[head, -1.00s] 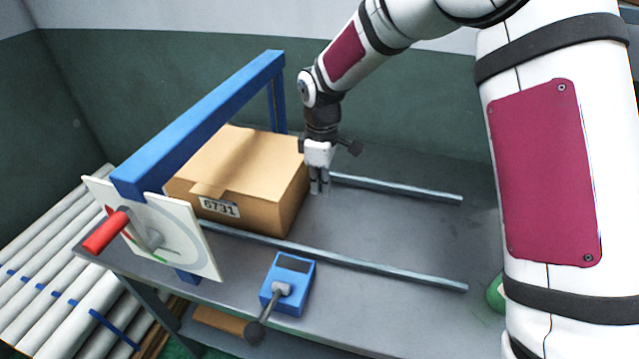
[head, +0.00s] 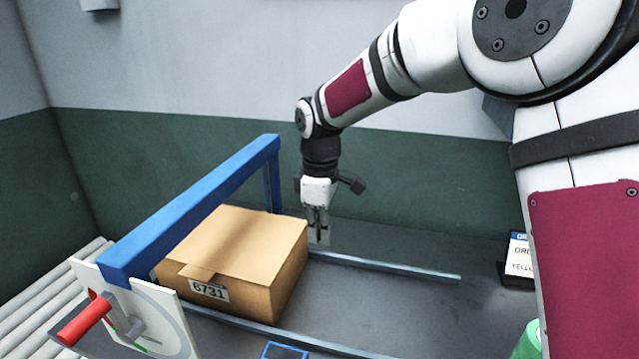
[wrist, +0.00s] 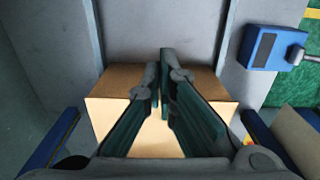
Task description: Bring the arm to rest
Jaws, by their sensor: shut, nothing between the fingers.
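My gripper (head: 318,222) is shut and empty. In the head view it points down at the right side of a brown cardboard box (head: 240,245) labelled 6731. In the wrist view the shut fingers (wrist: 162,85) hang in front of the box (wrist: 110,85). I cannot tell whether the fingertips touch the box. My arm reaches in from the upper right, its upper links raised and the wrist hanging down.
The box sits between metal rails (head: 385,266) under a blue frame (head: 200,205). A white dial plate with a red handle (head: 84,320) stands at front left, beside rollers (head: 30,305). A blue lever box (wrist: 262,48) is nearby. A sign (head: 519,262) and green object (head: 527,342) are at right.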

